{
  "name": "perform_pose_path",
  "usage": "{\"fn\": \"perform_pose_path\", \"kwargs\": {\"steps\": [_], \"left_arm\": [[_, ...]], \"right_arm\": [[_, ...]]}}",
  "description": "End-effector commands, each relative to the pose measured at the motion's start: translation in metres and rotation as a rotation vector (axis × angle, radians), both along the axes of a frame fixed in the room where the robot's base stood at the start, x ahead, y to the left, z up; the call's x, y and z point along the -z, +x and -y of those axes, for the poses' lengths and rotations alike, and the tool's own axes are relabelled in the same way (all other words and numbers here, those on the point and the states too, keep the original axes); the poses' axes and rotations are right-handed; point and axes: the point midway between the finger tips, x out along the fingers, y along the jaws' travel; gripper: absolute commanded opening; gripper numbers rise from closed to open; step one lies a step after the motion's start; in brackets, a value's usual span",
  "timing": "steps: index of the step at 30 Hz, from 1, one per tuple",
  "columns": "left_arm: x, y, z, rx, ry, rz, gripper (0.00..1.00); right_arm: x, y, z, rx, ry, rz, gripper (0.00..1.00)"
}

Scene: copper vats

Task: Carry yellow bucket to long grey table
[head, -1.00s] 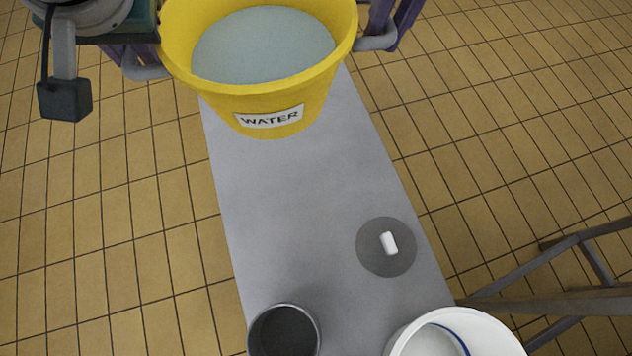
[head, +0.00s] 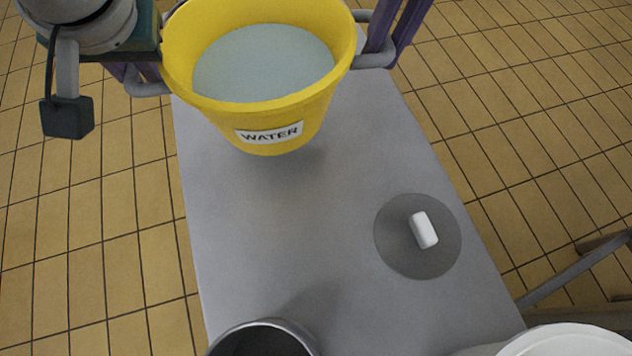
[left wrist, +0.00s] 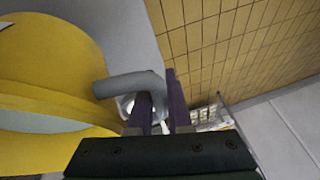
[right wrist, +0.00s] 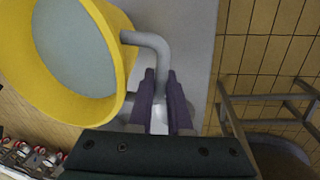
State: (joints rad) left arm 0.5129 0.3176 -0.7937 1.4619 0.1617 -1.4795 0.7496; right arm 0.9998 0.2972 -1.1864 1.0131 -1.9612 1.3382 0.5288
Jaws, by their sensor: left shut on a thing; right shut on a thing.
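The yellow bucket (head: 300,112) with a WATER label is upright and full of grey-blue liquid. It is held over the far part of the long grey table (head: 260,220), with a shadow beneath it. My left gripper (head: 140,85) is shut on the bucket's left grey handle; the left wrist view shows its purple fingers (left wrist: 158,105) around that handle. My right gripper (head: 380,52) is shut on the right handle, and its fingers (right wrist: 160,90) show around it in the right wrist view. Whether the bucket's base touches the table is hard to tell.
On the table are a dark grey disc (head: 400,255) with a small white block (head: 424,230), a dark grey pot (head: 262,340) at the near left and a white container (head: 565,343) at the near right. The table's middle is clear. A grey metal frame (head: 570,270) stands right of the table.

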Motion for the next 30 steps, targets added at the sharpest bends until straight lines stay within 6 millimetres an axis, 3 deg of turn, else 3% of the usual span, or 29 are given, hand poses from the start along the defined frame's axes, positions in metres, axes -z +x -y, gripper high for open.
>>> {"fn": "perform_pose_path", "kwargs": {"steps": [14,30], "left_arm": [[0.001,0.001,-0.002,-0.003,0.003,0.003,0.00],[0.032,0.001,-0.002,-0.003,0.003,0.003,0.00]], "right_arm": [[0.001,0.001,0.001,0.002,-0.002,0.002,0.00],[0.033,0.001,0.001,0.002,-0.002,0.002,0.00]]}}
